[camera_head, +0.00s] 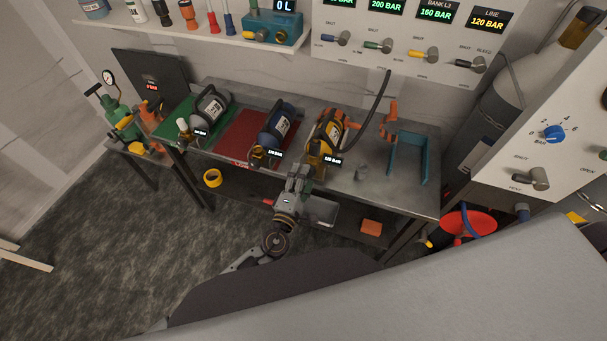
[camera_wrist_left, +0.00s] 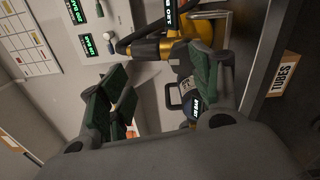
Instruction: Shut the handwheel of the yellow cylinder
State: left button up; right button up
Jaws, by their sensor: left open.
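The yellow cylinder (camera_head: 327,136) lies on the steel bench, its valve end toward me, with a "120 BAR" tag beside it. Its yellow valve (camera_head: 316,160) sits just beyond my left gripper (camera_head: 298,176). In the left wrist view the yellow valve with a dark, ribbed handwheel-like part (camera_wrist_left: 146,48) shows beyond the fingers. My left gripper (camera_wrist_left: 165,82) is open, its green-padded fingers apart with nothing held between them. I cannot tell whether a finger touches the valve; the gripper hides part of that end. My right gripper is not in view.
A blue cylinder (camera_head: 276,128) on a red mat and a grey cylinder (camera_head: 208,108) on a green mat lie to the left. A black hose (camera_head: 378,98) rises behind the yellow cylinder. A teal stand (camera_head: 408,155) is at right. A lower shelf holds an orange block (camera_head: 371,228).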

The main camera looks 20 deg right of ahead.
pick_arm(q)
jog(key=p+v, duration=0.1)
jog(key=v, duration=0.9)
jog(key=shift+s+a+p, duration=0.2)
jog(key=shift+p, duration=0.1)
dwell(1.3)
dwell(0.4)
dwell(0.3)
jog(key=shift+w+r, duration=0.1)
